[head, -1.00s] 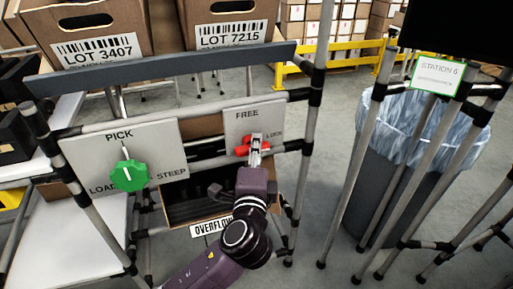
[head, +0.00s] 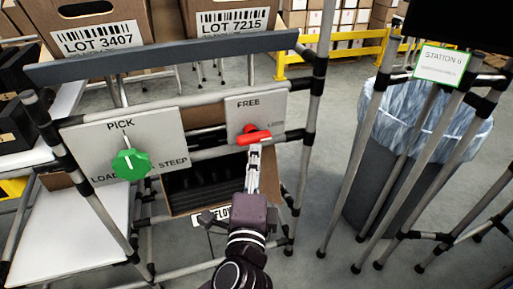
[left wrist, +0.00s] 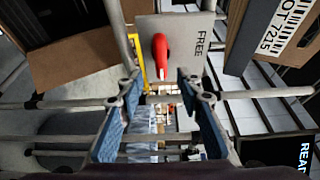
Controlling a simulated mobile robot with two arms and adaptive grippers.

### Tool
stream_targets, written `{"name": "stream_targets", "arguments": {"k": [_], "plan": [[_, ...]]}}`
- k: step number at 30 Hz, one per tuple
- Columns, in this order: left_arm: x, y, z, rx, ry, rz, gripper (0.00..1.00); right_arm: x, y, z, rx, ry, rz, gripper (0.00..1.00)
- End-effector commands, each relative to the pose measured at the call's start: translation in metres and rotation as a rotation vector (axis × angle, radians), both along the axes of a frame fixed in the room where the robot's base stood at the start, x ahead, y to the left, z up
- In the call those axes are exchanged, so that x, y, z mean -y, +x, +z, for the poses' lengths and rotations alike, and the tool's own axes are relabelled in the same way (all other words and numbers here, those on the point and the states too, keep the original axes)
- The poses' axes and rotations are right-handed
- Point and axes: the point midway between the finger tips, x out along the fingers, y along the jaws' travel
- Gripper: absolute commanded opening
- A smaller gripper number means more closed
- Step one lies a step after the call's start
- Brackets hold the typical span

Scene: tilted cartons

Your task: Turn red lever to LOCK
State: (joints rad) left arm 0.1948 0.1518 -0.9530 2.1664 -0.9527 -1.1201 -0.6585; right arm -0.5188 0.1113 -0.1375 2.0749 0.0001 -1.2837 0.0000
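The red lever (head: 255,138) sits on a pale panel (head: 274,103) with FREE printed above it. Its handle lies roughly level and points right, toward the side where LOCK is printed, which is hard to read now. In the left wrist view the lever (left wrist: 160,50) also shows, its handle pointing down the picture, away from the FREE print's side. My left gripper (head: 255,149) is just below the lever handle in the head view. My right gripper is not in view.
A green knob (head: 131,164) on a second panel (head: 85,146) is to the left, marked PICK and STEEP. Pipe rails frame the panels. A lined bin (head: 385,185) and floor space are at the right.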

Motion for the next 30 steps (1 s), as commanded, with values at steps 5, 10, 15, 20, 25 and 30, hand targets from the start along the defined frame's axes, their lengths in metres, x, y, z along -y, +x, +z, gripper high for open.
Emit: {"name": "stream_targets", "arguments": {"k": [5, 10, 15, 20, 25, 30], "plan": [[-0.002, -0.022, -0.001, -0.002, 0.001, 0.001, 0.33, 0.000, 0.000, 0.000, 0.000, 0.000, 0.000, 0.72], [-0.003, -0.027, 0.000, -0.001, 0.001, 0.001, 0.33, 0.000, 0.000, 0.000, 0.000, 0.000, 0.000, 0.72], [-0.002, -0.027, 0.000, 0.000, 0.001, 0.001, 0.33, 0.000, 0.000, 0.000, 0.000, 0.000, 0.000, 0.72], [-0.002, -0.027, 0.000, 0.000, 0.001, 0.001, 0.33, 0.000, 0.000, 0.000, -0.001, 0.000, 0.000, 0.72], [-0.007, -0.025, -0.009, -0.028, -0.017, 0.011, 0.33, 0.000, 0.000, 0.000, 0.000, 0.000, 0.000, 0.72], [-0.039, -0.020, -0.080, -0.243, -0.173, 0.088, 0.33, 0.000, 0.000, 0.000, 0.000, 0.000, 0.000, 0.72]]}}
